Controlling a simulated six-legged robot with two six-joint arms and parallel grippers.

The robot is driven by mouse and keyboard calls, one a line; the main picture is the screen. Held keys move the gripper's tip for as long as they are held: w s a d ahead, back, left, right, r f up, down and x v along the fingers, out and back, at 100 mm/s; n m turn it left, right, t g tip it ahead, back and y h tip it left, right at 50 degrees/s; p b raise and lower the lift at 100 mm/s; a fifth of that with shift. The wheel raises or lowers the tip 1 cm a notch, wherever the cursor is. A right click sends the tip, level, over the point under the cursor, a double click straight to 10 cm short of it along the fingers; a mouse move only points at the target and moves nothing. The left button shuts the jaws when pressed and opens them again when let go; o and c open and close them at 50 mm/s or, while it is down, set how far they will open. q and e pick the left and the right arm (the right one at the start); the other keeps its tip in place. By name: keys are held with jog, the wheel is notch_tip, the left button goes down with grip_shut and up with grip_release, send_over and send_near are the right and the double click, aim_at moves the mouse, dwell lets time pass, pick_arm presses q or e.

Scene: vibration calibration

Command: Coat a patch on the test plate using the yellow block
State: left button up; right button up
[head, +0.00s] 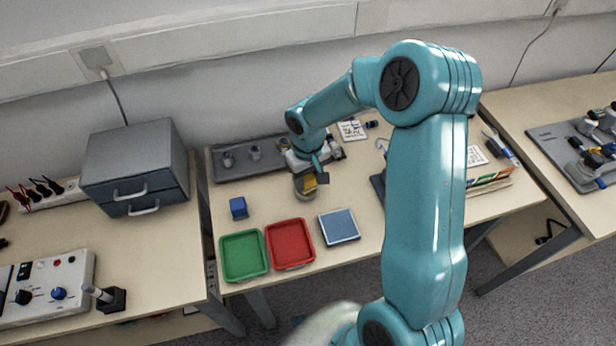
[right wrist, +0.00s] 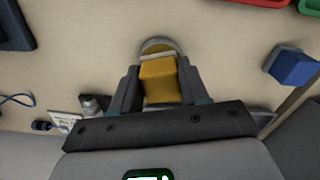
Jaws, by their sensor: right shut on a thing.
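My right gripper (head: 311,176) is shut on the yellow block (head: 310,183). In the right wrist view, the yellow block (right wrist: 160,82) sits between the two fingers (right wrist: 160,90). A round grey dish (right wrist: 158,45) lies directly beyond the block; it also shows under the gripper in the head view (head: 306,193). I cannot tell whether the block touches the dish. A flat blue square plate with a pale rim (head: 339,226), probably the test plate, lies on the table toward the front, to the right of the red tray and apart from the gripper. My left gripper is not in view.
A red tray (head: 268,231) and a green tray (head: 222,244) lie at the table's front left. A blue block (head: 238,208) stands behind them. A grey rack (head: 232,169) runs along the back, beside a drawer cabinet (head: 133,170). My right arm hides part of the table's right side.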

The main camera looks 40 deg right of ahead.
aim_at(308, 178)
jog(key=shift+f+b, duration=0.6)
jog(key=shift+b, duration=0.05)
dwell(1.6)
jog(key=shift+r+p, duration=2.45)
jog(key=shift+r, duration=1.15)
jog(key=shift+f, duration=0.1)
